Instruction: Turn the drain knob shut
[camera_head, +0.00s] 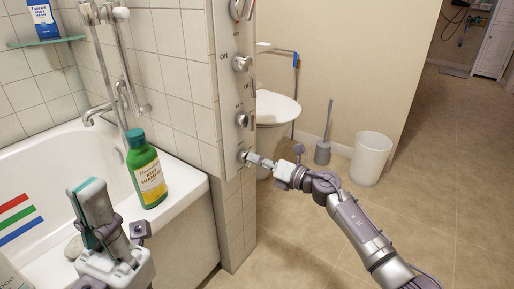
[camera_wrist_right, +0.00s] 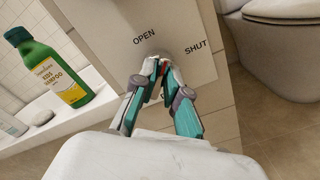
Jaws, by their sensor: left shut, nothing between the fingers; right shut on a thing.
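The drain knob (camera_head: 243,156) is the lowest control on the tiled column's panel. In the right wrist view the knob (camera_wrist_right: 158,56) is mostly hidden behind my fingertips, with the words OPEN to its upper left and SHUT to its right. A small red mark shows between the fingers; I cannot tell exactly where the knob points. My right gripper (camera_head: 253,159) is shut on the knob, and its fingertips also show in the right wrist view (camera_wrist_right: 156,68). My left gripper (camera_head: 89,188) is shut and empty above the bathtub's near side.
Other knobs, one of them (camera_head: 242,63) near the top, sit above on the same panel. A green shampoo bottle (camera_head: 147,172) stands on the bathtub rim (camera_head: 185,193). A toilet (camera_head: 275,108), brush holder (camera_head: 323,152) and white bin (camera_head: 370,160) stand behind. The floor at right is clear.

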